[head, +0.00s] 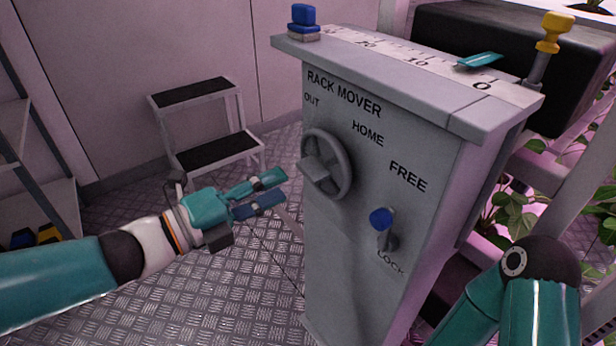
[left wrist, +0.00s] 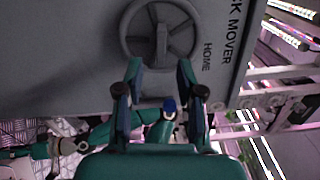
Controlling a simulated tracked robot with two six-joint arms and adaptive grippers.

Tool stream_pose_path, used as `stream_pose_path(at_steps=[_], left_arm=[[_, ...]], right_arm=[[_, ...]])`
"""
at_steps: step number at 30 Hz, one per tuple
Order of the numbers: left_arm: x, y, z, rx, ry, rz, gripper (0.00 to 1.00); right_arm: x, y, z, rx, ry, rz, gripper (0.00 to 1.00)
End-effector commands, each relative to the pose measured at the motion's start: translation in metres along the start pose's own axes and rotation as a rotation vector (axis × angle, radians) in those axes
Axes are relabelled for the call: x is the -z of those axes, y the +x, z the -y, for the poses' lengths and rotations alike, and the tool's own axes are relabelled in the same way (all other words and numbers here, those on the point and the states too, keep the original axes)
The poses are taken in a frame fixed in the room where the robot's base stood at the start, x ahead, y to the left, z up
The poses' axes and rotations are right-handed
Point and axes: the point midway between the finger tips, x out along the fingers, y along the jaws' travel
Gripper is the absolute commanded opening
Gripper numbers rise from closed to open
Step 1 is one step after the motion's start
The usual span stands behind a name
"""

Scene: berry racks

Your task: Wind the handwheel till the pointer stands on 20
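The grey rack mover cabinet (head: 350,240) carries a grey spoked handwheel (head: 327,163), which also shows in the left wrist view (left wrist: 160,35). The teal pointer (head: 480,62) lies at the far edge of the scale (head: 395,55), between 0 and 10; the exact reading cannot be told. A blue-knobbed lever (head: 381,218) stands with its knob up, between FREE and LOCK. My left gripper (head: 284,186) is open and empty, left of the handwheel and apart from it; its fingers show spread in the left wrist view (left wrist: 160,72). My right gripper is not seen clearly.
My right arm (head: 540,270) is at the lower right. A yellow-topped post (head: 553,35) and a blue block (head: 303,15) stand on the cabinet's ends. A step stool (head: 205,125) stands behind at left. Plants (head: 510,208) are at right.

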Motion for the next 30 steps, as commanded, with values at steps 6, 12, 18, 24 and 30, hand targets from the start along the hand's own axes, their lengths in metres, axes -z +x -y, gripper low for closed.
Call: stream_pose_path(at_steps=[6,12,18,24,30], left_arm=[[0.002,0.043,-0.002,0.001,-0.001,-0.004,0.38],[0.001,0.063,-0.001,0.0,0.0,-0.002,0.38],[0.0,0.068,0.0,0.0,-0.001,0.0,0.38],[0.0,0.068,0.0,0.0,-0.001,0.0,0.33],[0.001,0.068,0.0,-0.001,-0.002,-0.001,0.0]], right_arm=[[0.0,0.009,-0.003,0.0,0.0,0.0,0.4],[0.0,0.011,-0.004,0.0,0.0,0.0,0.4],[0.0,0.012,-0.004,0.0,0.0,0.0,0.4],[0.0,0.012,-0.004,0.0,0.0,0.0,0.4],[0.0,0.012,-0.004,0.0,0.0,0.0,0.4]])
